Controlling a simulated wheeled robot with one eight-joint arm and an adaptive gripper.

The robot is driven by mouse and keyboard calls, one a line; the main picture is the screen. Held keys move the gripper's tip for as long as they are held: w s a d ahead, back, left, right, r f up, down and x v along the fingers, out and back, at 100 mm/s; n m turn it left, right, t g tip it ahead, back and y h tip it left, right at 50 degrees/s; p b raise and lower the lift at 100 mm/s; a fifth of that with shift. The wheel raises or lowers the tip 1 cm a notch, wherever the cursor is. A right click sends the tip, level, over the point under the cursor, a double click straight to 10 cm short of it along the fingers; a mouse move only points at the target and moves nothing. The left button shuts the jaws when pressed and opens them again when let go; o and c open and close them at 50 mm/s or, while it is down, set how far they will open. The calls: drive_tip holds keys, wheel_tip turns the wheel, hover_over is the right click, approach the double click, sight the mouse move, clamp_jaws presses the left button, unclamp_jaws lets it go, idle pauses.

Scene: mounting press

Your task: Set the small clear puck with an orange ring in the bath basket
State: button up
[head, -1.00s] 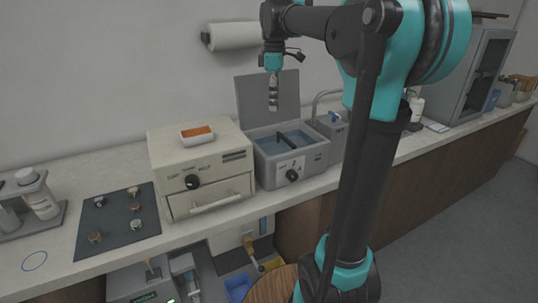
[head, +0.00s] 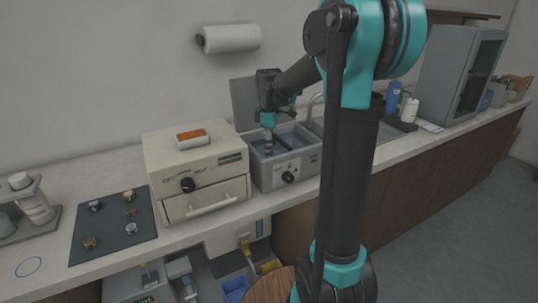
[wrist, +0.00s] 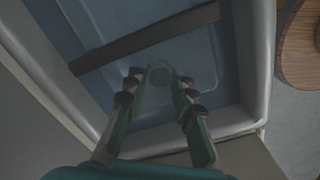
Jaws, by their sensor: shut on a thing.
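My gripper (head: 268,146) reaches down into the open grey water bath (head: 290,182). In the wrist view, my gripper (wrist: 161,82) is shut on a small clear round puck (wrist: 160,71) at its fingertips. The puck's orange ring cannot be made out. The puck is over the blue inside of the bath (wrist: 262,60), beside a dark bar (wrist: 150,38) that crosses the bath. I cannot tell a basket apart from the bath's inside, nor whether the puck touches the bottom. In the head view the puck is hidden.
The bath's raised lid (head: 243,100) stands behind. A cream oven (head: 207,160) with a small tray of orange stuff (head: 192,138) on top is left of the bath. A dark mat (head: 112,225) with several small pucks lies further left. A tap (head: 312,104) is right of the bath.

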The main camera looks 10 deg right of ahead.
drive_tip(key=shift+f, duration=1.1)
drive_tip(key=o, duration=0.9)
drive_tip(key=shift+f, duration=0.1)
wheel_tip(320, 180, up, 12)
drive_tip(key=shift+r, duration=0.15)
